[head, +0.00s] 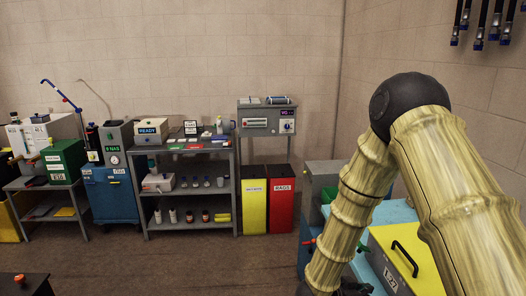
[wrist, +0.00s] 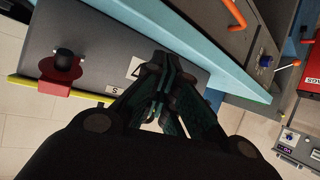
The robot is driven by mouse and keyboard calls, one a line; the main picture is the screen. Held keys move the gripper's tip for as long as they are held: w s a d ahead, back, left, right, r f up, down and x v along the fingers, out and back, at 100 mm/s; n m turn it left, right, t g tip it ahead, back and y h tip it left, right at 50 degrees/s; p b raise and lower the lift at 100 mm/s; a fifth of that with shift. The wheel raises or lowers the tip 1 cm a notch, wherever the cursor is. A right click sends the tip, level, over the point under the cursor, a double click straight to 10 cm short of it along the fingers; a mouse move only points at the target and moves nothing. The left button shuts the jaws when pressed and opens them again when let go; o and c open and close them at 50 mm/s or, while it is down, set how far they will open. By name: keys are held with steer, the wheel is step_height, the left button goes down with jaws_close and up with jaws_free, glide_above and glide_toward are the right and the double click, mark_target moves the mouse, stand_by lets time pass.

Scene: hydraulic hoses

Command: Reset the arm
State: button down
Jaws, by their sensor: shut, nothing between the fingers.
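My arm rises large on the right of the head view, bent at a dark elbow, and its forearm runs down to the bottom edge. In the wrist view my gripper (wrist: 156,68) is shut, with its fingers together and nothing between them. The fingers lie in front of a grey panel (wrist: 110,48) with a small white label beside them. I cannot tell whether they touch it. In the head view the gripper cannot be made out clearly at the bottom edge.
A yellow box (head: 388,240) with a black handle sits on a light-blue surface beside my arm. In the wrist view a red fitting (wrist: 62,72) and an orange handle (wrist: 236,14) stick out nearby. Shelves (head: 187,196) and red bin (head: 280,208) stand behind; the floor between is clear.

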steer(key=s+a+f+n+y+b, duration=0.15)
steer(key=s+f+n+y, duration=0.25)
steer(key=s+f, duration=0.55)
steer(key=s+a+f+n+y, duration=0.25)
steer(key=s+f, duration=0.35)
steer(key=f, duration=0.6)
steer(key=s+a+f+n+g+y, duration=0.1)
steer(key=s+f+n+g+y, duration=0.1)
steer(key=s, duration=0.8)
steer(key=s+a+f+n+g+y+b, duration=0.1)
steer(key=s+f, duration=0.4)
steer(key=s, duration=0.6)
steer(key=n+g+y, duration=0.1)
steer(key=g, duration=0.1)
steer(key=shift+a+g+y, duration=0.3)
steer(key=shift+a+y, duration=0.05)
steer(key=shift+a, duration=0.05)
steer(key=shift+n, duration=0.25)
